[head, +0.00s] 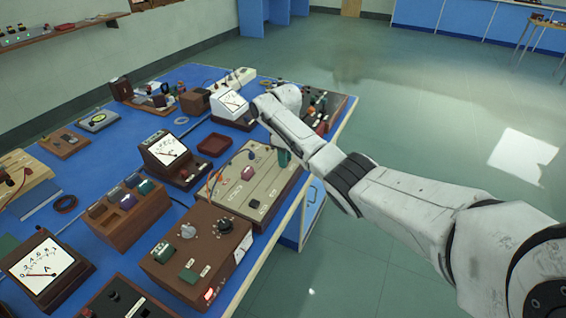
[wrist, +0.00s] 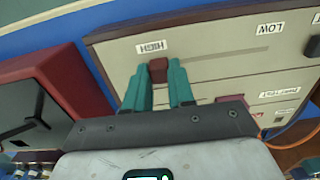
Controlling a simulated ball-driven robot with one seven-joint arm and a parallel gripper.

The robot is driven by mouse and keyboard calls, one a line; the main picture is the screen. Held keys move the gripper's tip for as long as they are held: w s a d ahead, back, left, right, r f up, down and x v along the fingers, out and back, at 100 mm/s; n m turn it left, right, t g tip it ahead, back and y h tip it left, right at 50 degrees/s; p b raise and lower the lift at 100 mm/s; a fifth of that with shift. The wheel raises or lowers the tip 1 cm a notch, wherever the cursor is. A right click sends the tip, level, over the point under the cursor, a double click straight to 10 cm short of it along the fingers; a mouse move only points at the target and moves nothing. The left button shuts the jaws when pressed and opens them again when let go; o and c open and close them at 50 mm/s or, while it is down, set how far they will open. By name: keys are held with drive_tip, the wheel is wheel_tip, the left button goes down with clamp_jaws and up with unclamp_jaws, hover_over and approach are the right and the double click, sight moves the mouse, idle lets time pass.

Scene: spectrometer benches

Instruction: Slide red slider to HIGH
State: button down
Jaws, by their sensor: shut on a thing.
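A dark red slider knob (wrist: 158,70) sits between my gripper's teal fingertips (wrist: 158,72) in the wrist view. It stands directly beside the HIGH label (wrist: 152,47), at the left end of its track. The LOW label (wrist: 270,28) is farther right. The knob is on a beige panel (wrist: 200,48), which also shows in the head view (head: 228,191). My gripper (head: 283,158) reaches down over this panel's right side there and is shut on the knob. The knob is hidden in the head view.
Another dark red part (wrist: 230,98) shows on the panel behind my gripper's mount. A dark knob (wrist: 313,47) is at the right edge. A meter box (head: 170,158) and a brown control box (head: 200,245) stand close by on the blue bench. Open floor (head: 400,140) lies right.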

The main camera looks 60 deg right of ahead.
drive_tip(key=shift+d+r, duration=0.15)
drive_tip(key=c, duration=1)
unclamp_jaws()
drive_tip(key=shift+d, duration=0.1)
drive_tip(key=shift+o, duration=0.2)
wheel_tip(320, 180, up, 11)
drive_tip(key=shift+f, duration=0.2)
drive_tip(key=shift+f, duration=0.1)
